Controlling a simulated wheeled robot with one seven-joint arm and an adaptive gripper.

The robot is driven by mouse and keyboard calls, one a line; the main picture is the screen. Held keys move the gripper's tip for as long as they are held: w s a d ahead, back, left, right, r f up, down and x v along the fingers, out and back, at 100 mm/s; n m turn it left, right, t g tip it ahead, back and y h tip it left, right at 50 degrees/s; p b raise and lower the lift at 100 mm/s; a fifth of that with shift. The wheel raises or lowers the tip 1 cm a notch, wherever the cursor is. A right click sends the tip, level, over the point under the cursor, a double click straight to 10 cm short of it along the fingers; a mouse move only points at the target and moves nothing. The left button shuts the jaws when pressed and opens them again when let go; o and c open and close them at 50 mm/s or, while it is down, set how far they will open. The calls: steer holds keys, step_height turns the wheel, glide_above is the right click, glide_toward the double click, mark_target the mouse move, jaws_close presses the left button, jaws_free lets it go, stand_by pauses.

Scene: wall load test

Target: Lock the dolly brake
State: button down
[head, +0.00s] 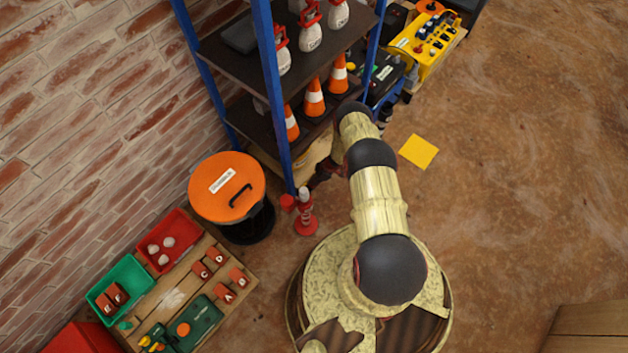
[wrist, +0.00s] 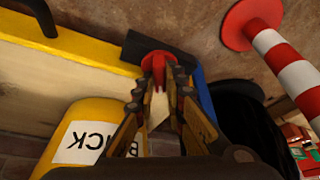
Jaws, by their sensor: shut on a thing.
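My gripper (wrist: 162,88) is shut on a red lever-like piece (wrist: 158,58), which I take to be the dolly brake. The red piece stands at the corner of a pale board with a yellow edge, which looks like the dolly (wrist: 35,78). A yellow cylinder (wrist: 72,128) with a white label, partly reading "ICK", is on the left in the wrist view. In the head view my gripper (head: 318,178) is low beside the foot of the shelf, largely hidden by my arm. The brake cannot be made out there.
A red-and-white post (head: 305,215) stands close to my gripper and also shows in the wrist view (wrist: 285,60). An orange-lidded bin (head: 225,190) stands left, by the brick wall. The blue-framed shelf (head: 270,90) holds cones and bottles. Brown floor is open at right.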

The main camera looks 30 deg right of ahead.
steer(key=n+g, duration=0.1)
steer(key=n, duration=0.1)
steer(key=n+y, duration=0.1)
steer(key=n, duration=0.2)
steer(key=shift+w+d+g, duration=0.1)
steer(key=shift+w+g, duration=0.05)
steer(key=shift+g, duration=0.25)
steer(key=shift+w+n+g, duration=0.1)
steer(key=shift+n+g, duration=0.7)
steer(key=shift+n, duration=1.3)
steer(key=c, duration=1.8)
jaws_free()
steer(key=shift+c, duration=0.2)
